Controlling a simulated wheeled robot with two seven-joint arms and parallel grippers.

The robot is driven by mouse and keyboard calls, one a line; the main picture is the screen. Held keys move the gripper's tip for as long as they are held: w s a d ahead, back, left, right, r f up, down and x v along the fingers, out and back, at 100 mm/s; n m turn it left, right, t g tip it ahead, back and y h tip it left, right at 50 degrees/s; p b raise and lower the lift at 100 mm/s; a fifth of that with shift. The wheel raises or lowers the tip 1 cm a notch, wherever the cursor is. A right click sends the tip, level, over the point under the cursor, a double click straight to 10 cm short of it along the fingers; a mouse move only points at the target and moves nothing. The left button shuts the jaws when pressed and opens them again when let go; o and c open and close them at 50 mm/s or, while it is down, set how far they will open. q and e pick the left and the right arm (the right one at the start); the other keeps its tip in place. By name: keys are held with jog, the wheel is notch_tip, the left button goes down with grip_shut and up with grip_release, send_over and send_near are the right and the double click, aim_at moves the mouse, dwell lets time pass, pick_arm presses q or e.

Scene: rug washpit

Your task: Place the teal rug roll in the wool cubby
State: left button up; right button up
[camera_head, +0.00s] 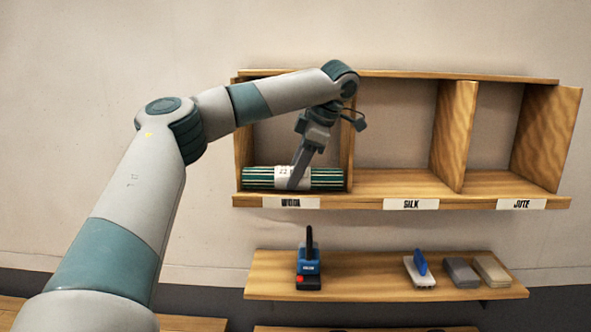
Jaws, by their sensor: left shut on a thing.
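The teal rug roll (327,179), striped with a white band, lies lengthwise in the wool cubby (247,140), the leftmost compartment of the wooden shelf. It is low in the cubby, at or just above its floor; I cannot tell whether it touches. My left gripper (296,182) reaches down from above and is shut on the roll at its white band. The WOOL label (291,203) is on the shelf's front edge below the roll. My right gripper is not in view.
The SILK cubby (400,182) and JUTE cubby (500,182) are empty, with upright dividers between compartments. My left arm crosses the left side.

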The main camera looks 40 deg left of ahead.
pick_arm(q)
jog(key=o, duration=1.2)
jog(key=shift+f, duration=0.15)
jog(key=shift+r, duration=0.25)
jog(key=b+v, duration=0.2)
jog(key=v, duration=0.9)
jog(key=shift+d+r+b, duration=0.25)
jog(key=shift+r+b, duration=0.1)
jog(key=shift+b, duration=0.05)
jog(key=shift+w, duration=0.1)
